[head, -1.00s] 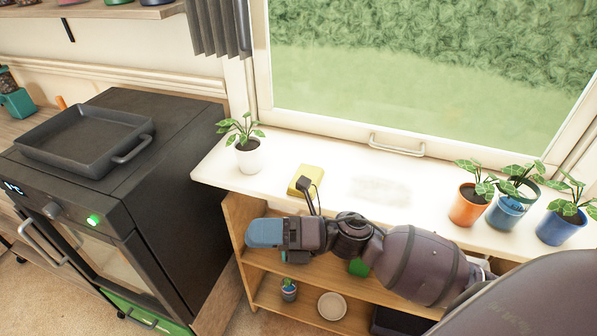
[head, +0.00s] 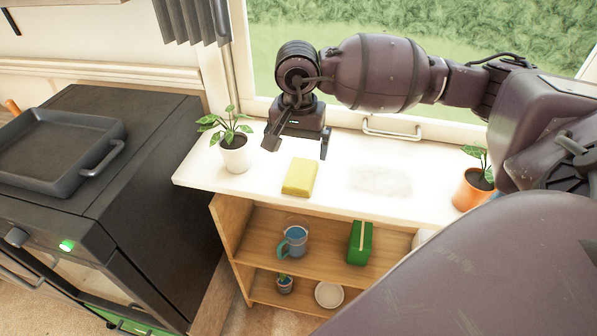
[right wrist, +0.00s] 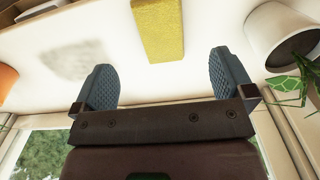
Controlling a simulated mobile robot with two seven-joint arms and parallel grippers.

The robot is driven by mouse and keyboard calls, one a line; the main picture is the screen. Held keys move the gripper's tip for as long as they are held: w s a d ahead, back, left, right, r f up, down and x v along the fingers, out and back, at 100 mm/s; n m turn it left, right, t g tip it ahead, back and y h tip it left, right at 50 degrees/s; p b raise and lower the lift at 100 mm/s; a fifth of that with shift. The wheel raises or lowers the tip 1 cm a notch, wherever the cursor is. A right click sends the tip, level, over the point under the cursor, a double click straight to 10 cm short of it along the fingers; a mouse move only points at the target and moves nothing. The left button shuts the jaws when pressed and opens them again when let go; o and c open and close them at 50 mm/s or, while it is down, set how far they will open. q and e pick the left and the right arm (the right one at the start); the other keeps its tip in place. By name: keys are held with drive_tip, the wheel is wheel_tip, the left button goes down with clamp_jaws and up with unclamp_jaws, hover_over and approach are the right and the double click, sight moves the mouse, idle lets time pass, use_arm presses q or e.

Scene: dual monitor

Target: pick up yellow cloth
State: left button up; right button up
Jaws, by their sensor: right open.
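The yellow cloth (head: 300,177) lies flat as a small folded block on the white windowsill top. In the right wrist view the yellow cloth (right wrist: 159,28) shows at the top, ahead of the fingers and between their lines. My right gripper (head: 297,150) points down above the sill, just behind the cloth on the window side. Its two fingers are wide apart with nothing between them, and it also shows in the right wrist view (right wrist: 160,88). My left gripper is not in view.
A white potted plant (head: 235,153) stands left of the cloth, close to a finger. An orange pot (head: 473,188) stands to the right. A greyish smudge (head: 380,180) marks the sill. Shelves below hold a blue mug (head: 295,242) and a green box (head: 360,243). A window handle (head: 393,131) is behind.

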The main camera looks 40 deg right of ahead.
hover_over(299, 176)
drive_tip(key=f, duration=0.4)
drive_tip(key=shift+s+a+f, duration=0.15)
drive_tip(key=shift+a, duration=0.1)
drive_tip(key=shift+d+f+b, duration=0.15)
drive_tip(key=shift+f+b, duration=0.05)
drive_tip(key=shift+f, duration=1.15)
drive_tip(key=shift+d+f+b, duration=0.15)
drive_tip(key=shift+f, duration=1.15)
drive_tip(key=shift+c, duration=0.5)
drive_tip(key=c, duration=0.9)
drive_tip(key=shift+o, duration=0.2)
drive_tip(key=shift+r, duration=0.2)
wheel_tip(299, 176, up, 20)
drive_tip(key=p, duration=0.1)
drive_tip(key=shift+f+p, duration=0.15)
drive_tip(key=shift+p, duration=0.2)
